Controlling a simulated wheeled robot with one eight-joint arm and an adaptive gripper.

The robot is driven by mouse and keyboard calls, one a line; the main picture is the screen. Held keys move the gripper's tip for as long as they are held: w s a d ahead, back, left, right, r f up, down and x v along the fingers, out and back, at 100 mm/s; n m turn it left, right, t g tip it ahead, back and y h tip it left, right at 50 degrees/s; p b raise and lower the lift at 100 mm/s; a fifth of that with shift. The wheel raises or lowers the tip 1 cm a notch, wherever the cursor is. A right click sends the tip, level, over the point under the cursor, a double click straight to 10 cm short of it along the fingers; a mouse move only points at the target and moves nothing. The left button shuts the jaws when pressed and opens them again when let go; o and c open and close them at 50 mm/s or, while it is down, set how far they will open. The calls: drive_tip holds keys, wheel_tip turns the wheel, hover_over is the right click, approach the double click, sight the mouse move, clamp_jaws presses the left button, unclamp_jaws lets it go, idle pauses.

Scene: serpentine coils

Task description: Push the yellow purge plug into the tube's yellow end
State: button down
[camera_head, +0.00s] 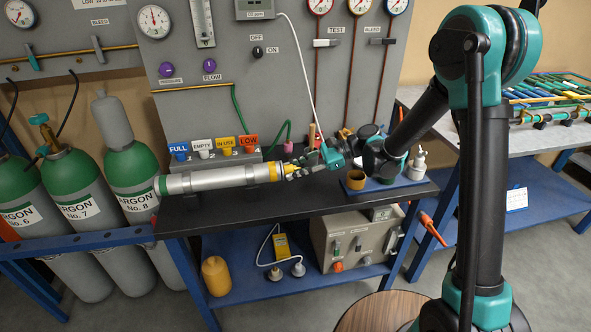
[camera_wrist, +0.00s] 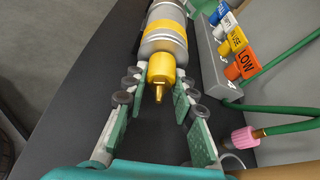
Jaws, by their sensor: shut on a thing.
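The tube (camera_head: 215,180) is a silver cylinder lying along the black bench top, with a green band at its left end and a yellow band (camera_head: 274,172) at its right end. In the wrist view the yellow end (camera_wrist: 158,47) faces me. The yellow purge plug (camera_wrist: 161,68), with a brass nozzle pointing back toward me, is at the tube's end face and lines up with it. My gripper (camera_head: 297,169) is shut on the plug, with its fingertips on either side of it (camera_wrist: 161,78). How deep the plug sits in the tube is hidden.
A rack with blue, white, yellow and orange LOW tags (camera_wrist: 243,64) stands close beside the tube. A pink-tipped green hose (camera_wrist: 243,138) is near my right finger. A blue tray (camera_head: 385,184) with a brown cup (camera_head: 355,181) lies to the right. The bench front is clear.

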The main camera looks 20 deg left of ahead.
drive_tip(key=shift+a, duration=0.1)
drive_tip(key=c, duration=1.2)
unclamp_jaws()
drive_tip(key=shift+o, duration=0.2)
drive_tip(key=v, duration=1.1)
drive_tip(key=s+d+f+n+t+h, duration=0.3)
drive_tip(key=s+d+h, duration=0.1)
drive_tip(key=d, duration=0.7)
drive_tip(key=s+d+f+n+t+h, duration=0.3)
drive_tip(key=s+d+f+h, duration=0.1)
drive_tip(key=d, duration=0.8)
drive_tip(key=s+d+f+n+t+h, duration=0.3)
drive_tip(key=s+d+f+t+h, duration=0.1)
drive_tip(key=d, duration=0.8)
drive_tip(key=shift+s+d+n, duration=0.2)
drive_tip(key=shift+s+n, duration=0.2)
drive_tip(key=shift+s, duration=0.45)
